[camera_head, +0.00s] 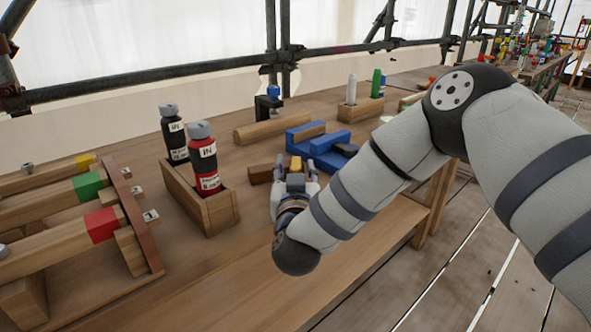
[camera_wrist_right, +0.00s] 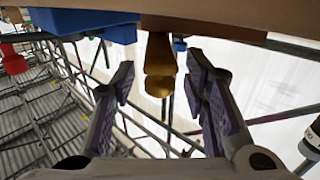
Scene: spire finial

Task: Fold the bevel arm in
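My right gripper (camera_head: 296,180) reaches to the middle of the workbench, and its fingers point away from me. In the right wrist view the gripper (camera_wrist_right: 162,90) is open. A brass-coloured piece (camera_wrist_right: 160,65) stands between the two fingers, with gaps on both sides. In the head view this yellow piece (camera_head: 295,163) shows at the fingertips. A dark brown wooden bar (camera_head: 262,173) lies just left of the fingers and is partly hidden by them. I cannot tell clearly which part is the bevel arm. My left gripper is not in view.
A blue block assembly (camera_head: 318,138) lies just behind the gripper. A wooden caddy (camera_head: 207,205) with red and black bottles stands to the left. A rack of colour-banded wooden bars (camera_head: 60,225) is at far left. A wooden beam (camera_head: 272,130) lies behind. The bench front is clear.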

